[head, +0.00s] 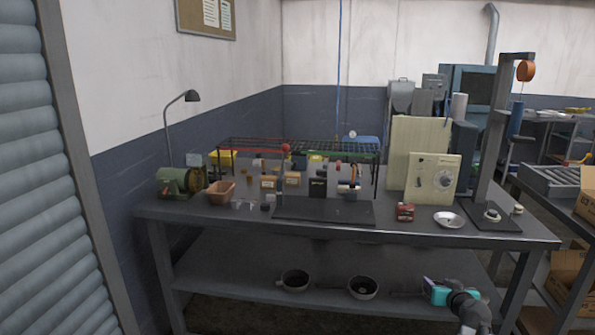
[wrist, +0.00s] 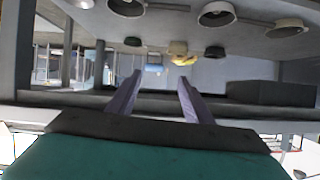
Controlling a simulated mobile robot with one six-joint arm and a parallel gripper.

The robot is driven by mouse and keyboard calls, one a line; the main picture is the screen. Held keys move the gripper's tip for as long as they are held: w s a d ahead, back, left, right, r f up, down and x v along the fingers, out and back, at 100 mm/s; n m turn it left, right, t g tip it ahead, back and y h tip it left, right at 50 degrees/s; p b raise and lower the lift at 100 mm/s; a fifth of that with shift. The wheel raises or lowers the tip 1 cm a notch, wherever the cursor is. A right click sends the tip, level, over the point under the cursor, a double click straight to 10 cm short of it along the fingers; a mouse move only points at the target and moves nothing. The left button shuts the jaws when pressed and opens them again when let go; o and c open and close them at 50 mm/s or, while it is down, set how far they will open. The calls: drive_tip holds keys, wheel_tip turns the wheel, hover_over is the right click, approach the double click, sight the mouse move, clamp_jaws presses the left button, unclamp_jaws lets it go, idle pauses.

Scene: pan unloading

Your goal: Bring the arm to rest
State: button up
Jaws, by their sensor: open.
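My gripper (head: 405,293) is at the front right of the workbench's lower shelf (head: 225,270), with its teal body to the right and its dark fingers pointing left. In the wrist view my gripper (wrist: 160,78) has its two fingers apart, with nothing between them. A dark pan (head: 362,287) is on the shelf to the left of the gripper, apart from it. Another pan (head: 294,280) is further left. The wrist view looks upside down and shows several round dark vessels along its top, including one near the middle (wrist: 217,14).
The workbench top (head: 165,212) above holds a green machine (head: 181,181), a reddish bin (head: 221,192), a black plate (head: 325,210), a red can (head: 405,211) and a white dish (head: 449,219). Cardboard boxes (head: 568,285) stand at the right. The shelf's left part is clear.

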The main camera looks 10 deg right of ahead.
drive_tip(key=a+f+n+g+y+p, duration=0.1)
drive_tip(key=a+f+n+g+y, duration=0.25)
drive_tip(key=a+f, duration=1.5)
drive_tip(key=s+a+f+n+g+y, duration=0.1)
drive_tip(key=s+a+f+g, duration=0.1)
drive_tip(key=s+a+f, duration=0.45)
drive_tip(key=s+a+f+n+g+y, duration=0.15)
drive_tip(key=a+f, duration=0.25)
drive_tip(key=a, duration=0.5)
drive_tip(key=s+a+f+g+p, duration=0.1)
drive_tip(key=s+a+f+g, duration=0.3)
drive_tip(key=s, duration=0.5)
drive_tip(key=s+a+f+g+p, duration=0.1)
drive_tip(key=s+a+f+g, duration=0.1)
drive_tip(key=s+a+f, duration=0.45)
drive_tip(key=s+d+m+g+h, duration=0.1)
drive_tip(key=s+d+g, duration=0.1)
drive_tip(key=s, duration=0.5)
drive_tip(key=s+d+m+g+h, duration=0.1)
drive_tip(key=s+d+g, duration=0.2)
drive_tip(key=s, duration=0.5)
drive_tip(key=shift+s+d+f+h, duration=0.3)
drive_tip(key=shift+d+f+h, duration=0.05)
drive_tip(key=shift+h, duration=0.05)
